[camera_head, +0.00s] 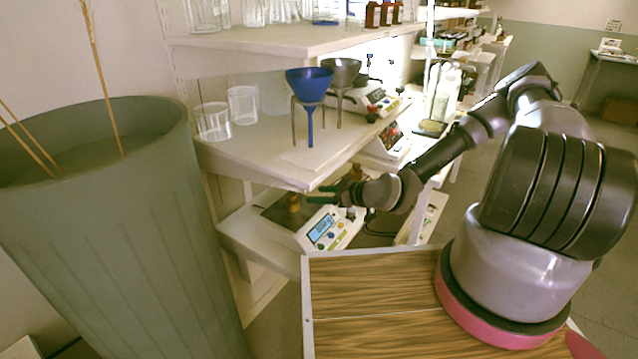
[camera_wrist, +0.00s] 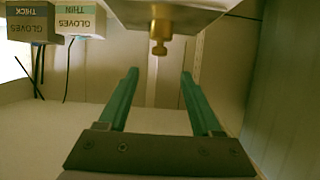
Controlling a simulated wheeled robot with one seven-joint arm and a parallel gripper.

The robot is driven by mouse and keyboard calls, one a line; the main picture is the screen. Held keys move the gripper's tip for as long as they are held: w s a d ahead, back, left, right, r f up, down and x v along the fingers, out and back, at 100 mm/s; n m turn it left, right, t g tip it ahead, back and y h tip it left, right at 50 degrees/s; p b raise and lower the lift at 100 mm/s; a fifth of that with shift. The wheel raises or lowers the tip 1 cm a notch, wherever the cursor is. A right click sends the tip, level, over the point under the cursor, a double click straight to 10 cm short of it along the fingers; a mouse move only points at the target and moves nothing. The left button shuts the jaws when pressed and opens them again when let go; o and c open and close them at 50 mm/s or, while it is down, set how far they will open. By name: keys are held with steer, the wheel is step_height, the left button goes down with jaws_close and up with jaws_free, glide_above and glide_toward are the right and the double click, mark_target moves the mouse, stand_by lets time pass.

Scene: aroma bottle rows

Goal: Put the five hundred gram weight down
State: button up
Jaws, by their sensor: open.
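The brass weight (camera_head: 293,203) stands on the dark pan of a balance (camera_head: 332,229) on the lower shelf. In the wrist view, which appears upside down, the weight (camera_wrist: 160,22) shows its knob and meets the pale pan surface (camera_wrist: 195,12). My gripper (camera_head: 318,195) is beside the weight at the balance. Its two green fingers, also in the wrist view (camera_wrist: 160,75), are spread apart with nothing between them. The weight lies just beyond the fingertips, centred between them and apart from both. Its mass marking cannot be read.
A blue funnel (camera_head: 309,85) and a grey funnel (camera_head: 341,75) stand on the shelf above my gripper, near glass beakers (camera_head: 212,121). A tall green bin (camera_head: 110,230) is at left. Glove boxes (camera_wrist: 75,20) show inverted in the wrist view.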

steer(key=d+r+g+h, duration=0.4)
steer(key=d+h, duration=0.1)
steer(key=d, duration=0.6)
steer(key=d+r+m+h, duration=0.2)
steer(key=d+r, duration=0.2)
steer(key=r, duration=0.4)
steer(key=d+r+m+h, duration=0.2)
steer(key=d+r, duration=0.2)
steer(key=r, duration=0.3)
steer(key=s+d+r+m+t+h, duration=0.1)
steer(key=s+r+m, duration=0.25)
steer(key=r, duration=0.55)
steer(key=s+d+r+m+t+h, duration=0.1)
steer(key=s+r+m, duration=0.3)
steer(key=r, duration=0.5)
steer(key=s+a+r+m+t+y, duration=0.1)
steer(key=s+a+r+m+y, duration=0.1)
steer(key=s+r, duration=0.7)
steer(key=s+m, duration=0.1)
steer(key=s, duration=0.3)
steer(key=shift+a+r, duration=0.15)
steer(key=shift+a, duration=0.1)
